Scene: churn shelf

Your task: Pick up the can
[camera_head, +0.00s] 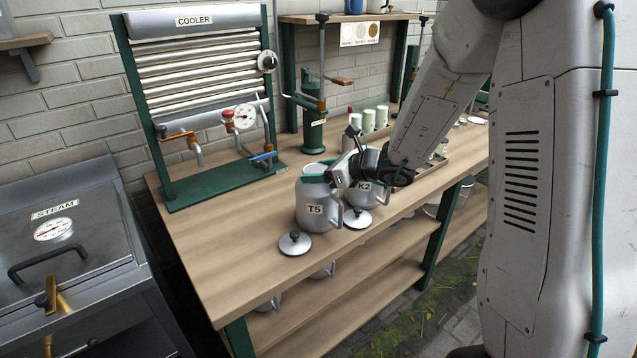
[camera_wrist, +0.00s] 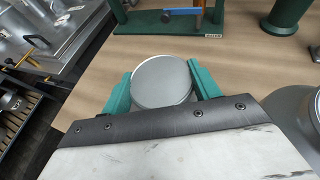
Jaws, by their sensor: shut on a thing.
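A grey metal can labelled T5 (camera_head: 312,212) is upright at the middle of the wooden bench in the head view. My gripper (camera_head: 318,172) is at its top, with teal fingers on either side of its neck. In the wrist view my gripper (camera_wrist: 163,88) is shut on the can, whose round grey top (camera_wrist: 162,80) shows between the fingers. The can seems to stand on the bench; I cannot tell whether it is slightly raised. A second can labelled K2 (camera_head: 363,194) stands close behind to the right, partly hidden by my wrist.
Loose lids lie on the bench before T5 (camera_head: 295,244) and K2 (camera_head: 357,219). The cooler (camera_head: 205,70) with its green base and a green hand pump (camera_head: 313,130) stand behind. Small pale bottles (camera_head: 368,120) stand further back. The bench (camera_head: 230,245) is clear at left.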

